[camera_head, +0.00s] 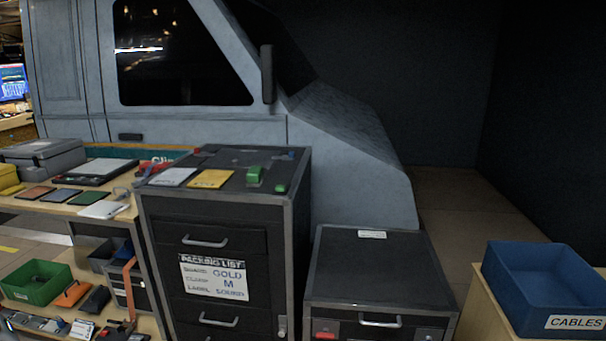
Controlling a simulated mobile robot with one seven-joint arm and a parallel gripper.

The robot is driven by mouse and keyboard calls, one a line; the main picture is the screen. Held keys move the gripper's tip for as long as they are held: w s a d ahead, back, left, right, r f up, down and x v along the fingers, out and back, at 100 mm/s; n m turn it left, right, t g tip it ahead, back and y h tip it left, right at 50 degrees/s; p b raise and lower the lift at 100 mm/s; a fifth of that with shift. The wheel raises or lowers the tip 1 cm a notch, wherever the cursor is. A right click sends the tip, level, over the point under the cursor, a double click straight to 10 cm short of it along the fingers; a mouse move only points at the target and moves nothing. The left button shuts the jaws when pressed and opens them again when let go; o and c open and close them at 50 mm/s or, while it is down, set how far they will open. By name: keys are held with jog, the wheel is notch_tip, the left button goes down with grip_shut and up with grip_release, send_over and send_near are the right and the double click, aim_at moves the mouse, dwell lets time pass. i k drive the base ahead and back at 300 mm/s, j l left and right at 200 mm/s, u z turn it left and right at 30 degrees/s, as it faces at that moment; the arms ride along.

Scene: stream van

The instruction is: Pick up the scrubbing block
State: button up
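I cannot make out a scrubbing block with certainty. A small green block-like object (254,174) sits on top of the tall black cabinet (225,181), near its right side. A smaller green piece (281,188) lies just to its right, closer to the front right corner. Both are too small to identify surely. My gripper is not in view.
A yellow card (210,179) and a white card (172,177) lie on the tall cabinet. A blue CABLES bin (575,322) is at far right. A cluttered shelf table (50,208) stands left.

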aim_at(255, 176)
jog(key=i+j+z, duration=0.5)
jog(key=j+z, duration=0.15)
jog(key=i+j, duration=0.15)
jog(key=j, duration=0.2)
jog(key=i+j, duration=0.15)
jog(key=j, duration=0.2)
jog(key=i+j+z, duration=0.1)
jog(key=j, duration=0.25)
jog(key=i+j, duration=0.2)
jog(key=i, duration=0.15)
jog(key=i+j, duration=0.2)
jog(key=i, duration=0.15)
